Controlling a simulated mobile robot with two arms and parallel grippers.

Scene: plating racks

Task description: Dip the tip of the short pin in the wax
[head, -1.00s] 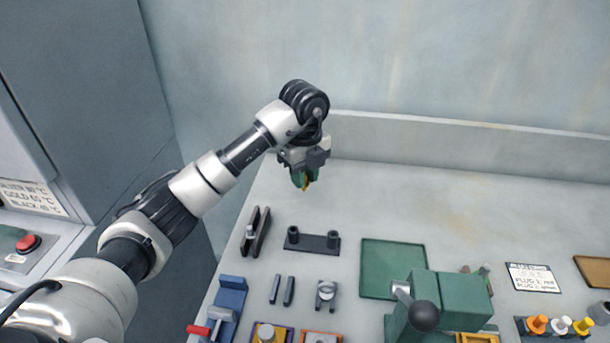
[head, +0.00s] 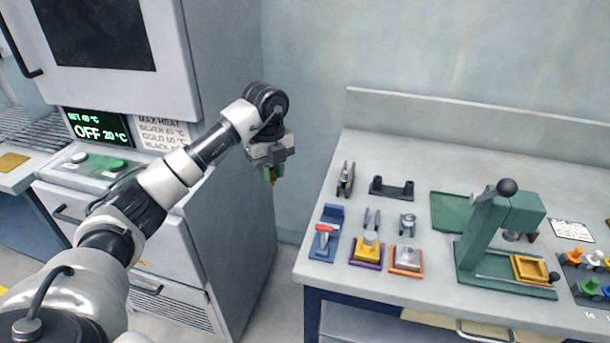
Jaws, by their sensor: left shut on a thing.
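My left gripper (head: 272,178) is in the air left of the bench, in front of the grey cabinet's side. Its green fingers point down and are shut on a small yellowish thing, mostly hidden between them. I cannot tell whether this is the short pin. No wax pot can be made out for sure. My right gripper is not in view.
The bench (head: 400,148) holds a black two-post holder (head: 391,188), a blue fixture with a red handle (head: 325,236), yellow (head: 368,246) and orange-based (head: 407,258) blocks, a green press (head: 497,232) and coloured plugs (head: 590,258). The cabinet's display (head: 98,126) reads OFF 20 °C.

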